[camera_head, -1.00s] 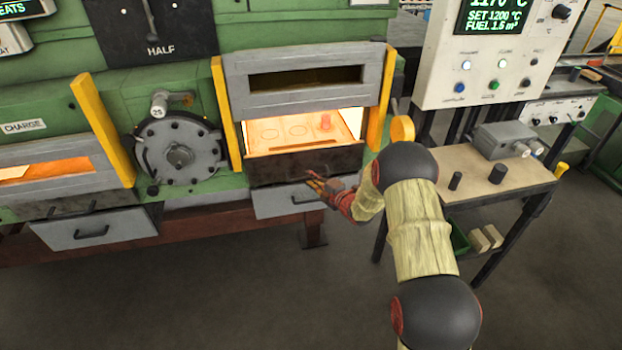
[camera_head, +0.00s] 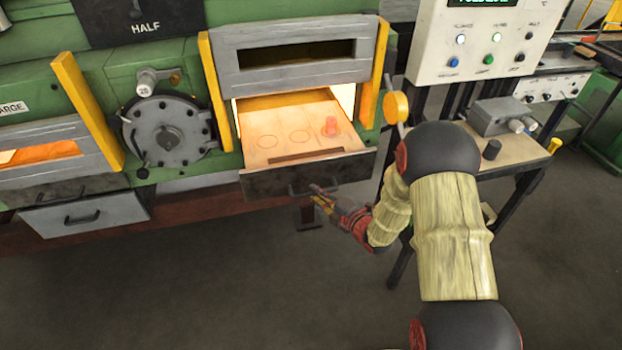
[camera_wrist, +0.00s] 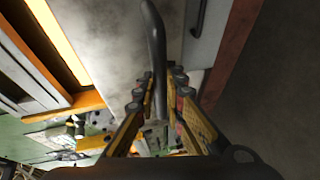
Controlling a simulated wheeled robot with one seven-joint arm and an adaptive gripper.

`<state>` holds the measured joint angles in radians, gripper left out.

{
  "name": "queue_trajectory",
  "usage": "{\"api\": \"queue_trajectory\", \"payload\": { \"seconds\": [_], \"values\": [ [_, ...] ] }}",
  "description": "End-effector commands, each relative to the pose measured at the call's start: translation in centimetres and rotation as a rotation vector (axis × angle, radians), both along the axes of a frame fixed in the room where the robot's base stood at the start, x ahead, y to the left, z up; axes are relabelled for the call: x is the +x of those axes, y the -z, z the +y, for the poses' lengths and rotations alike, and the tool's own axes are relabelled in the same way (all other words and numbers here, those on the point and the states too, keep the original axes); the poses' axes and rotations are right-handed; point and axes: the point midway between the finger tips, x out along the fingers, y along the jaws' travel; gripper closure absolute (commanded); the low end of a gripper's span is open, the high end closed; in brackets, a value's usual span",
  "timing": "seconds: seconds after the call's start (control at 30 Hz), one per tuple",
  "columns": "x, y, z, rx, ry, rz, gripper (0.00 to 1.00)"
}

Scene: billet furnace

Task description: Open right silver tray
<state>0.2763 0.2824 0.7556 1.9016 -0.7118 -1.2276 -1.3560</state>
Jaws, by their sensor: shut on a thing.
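The right furnace tray (camera_head: 255,183) is slid out under the raised right door. Its front is dark grey and its deck glows pale orange, with ring marks. A small red-orange piece (camera_head: 331,127) stands on the deck at the right. My gripper (camera_head: 317,192) is at the tray's front, shut on its dark handle (camera_head: 296,191). In the wrist view the handle (camera_wrist: 155,40) is a dark curved bar running between my gripper's two fingers (camera_wrist: 162,92). A lower light-grey panel with another handle (camera_wrist: 198,16) also shows there, beside the tray front.
The grey right door (camera_head: 290,78) stands raised between yellow posts. A left silver drawer (camera_head: 85,213) is closed below the left opening. A bench (camera_head: 510,160) and control panel (camera_head: 490,55) stand close on the right. The floor in front is clear.

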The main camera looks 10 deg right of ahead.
Motion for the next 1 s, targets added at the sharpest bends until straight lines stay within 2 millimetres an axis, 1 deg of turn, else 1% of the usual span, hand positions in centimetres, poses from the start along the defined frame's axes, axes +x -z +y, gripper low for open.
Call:
{"api": "queue_trajectory", "payload": {
  "seconds": [0.03,0.2,0.3,0.4,0.5,0.63,1.0],
  "values": [
    [-1.4,0.3,-0.1,0.001,0.002,0.005,1.00],
    [-4.8,0.3,0.0,0.001,0.002,0.006,1.00],
    [-6.3,0.3,0.0,0.001,0.001,0.007,1.00],
    [-7.4,0.2,0.0,0.001,0.000,0.006,1.00],
    [-8.1,0.3,0.0,0.002,0.000,0.006,1.00],
    [-8.5,0.2,0.0,0.001,0.001,0.006,1.00],
    [-8.6,0.2,0.0,0.001,0.001,0.006,1.00]
  ]
}}
